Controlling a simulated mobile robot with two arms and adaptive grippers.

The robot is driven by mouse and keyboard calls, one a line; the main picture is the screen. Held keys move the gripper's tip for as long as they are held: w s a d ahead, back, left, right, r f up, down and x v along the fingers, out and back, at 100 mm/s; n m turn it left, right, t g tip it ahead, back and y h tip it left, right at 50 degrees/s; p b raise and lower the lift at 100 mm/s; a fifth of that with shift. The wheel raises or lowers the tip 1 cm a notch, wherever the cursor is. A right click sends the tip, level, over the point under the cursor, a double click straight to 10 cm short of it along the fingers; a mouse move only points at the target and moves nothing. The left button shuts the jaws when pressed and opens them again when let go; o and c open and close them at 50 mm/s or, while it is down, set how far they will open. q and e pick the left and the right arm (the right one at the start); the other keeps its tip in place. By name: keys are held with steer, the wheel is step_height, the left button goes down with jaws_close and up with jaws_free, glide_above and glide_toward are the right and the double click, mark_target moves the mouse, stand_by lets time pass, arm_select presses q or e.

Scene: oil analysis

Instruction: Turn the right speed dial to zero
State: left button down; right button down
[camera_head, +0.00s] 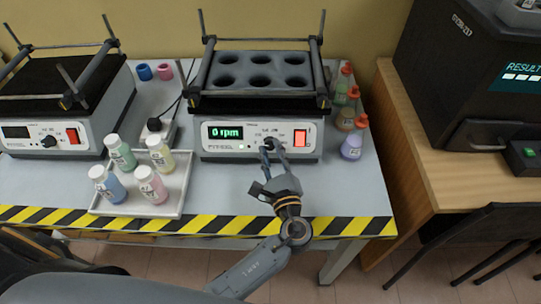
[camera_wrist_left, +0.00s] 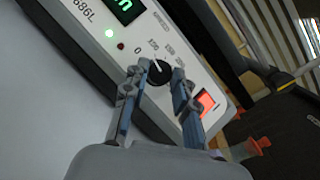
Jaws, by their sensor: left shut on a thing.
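The right shaker (camera_head: 255,105) is a white and black machine with a rack of round holes on top. Its green display (camera_head: 225,132) reads 0 rpm. Its black speed dial (camera_wrist_left: 160,70) sits between the display and a lit red switch (camera_head: 300,137). The dial's white mark points toward the upper left in the left wrist view, on the side of the printed 0. My left gripper (camera_head: 271,146) is shut on the dial, one fingertip on each side; it also shows in the left wrist view (camera_wrist_left: 159,76). My right gripper is out of view.
A second shaker (camera_head: 100,125) with a dark display stands at the left. A white tray (camera_head: 178,200) holds several capped bottles. More bottles (camera_head: 351,146) stand right of the right shaker. A striped edge (camera_head: 220,225) borders the table front.

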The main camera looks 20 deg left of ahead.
arm_select(q)
steer(key=shift+d+n+g+y, duration=0.1)
steer(key=shift+n+g+y, duration=0.5)
steer(key=shift+n, duration=0.8)
steer(key=shift+b, duration=0.3)
steer(key=c, duration=1.1)
jaws_free()
steer(key=shift+o, duration=0.2)
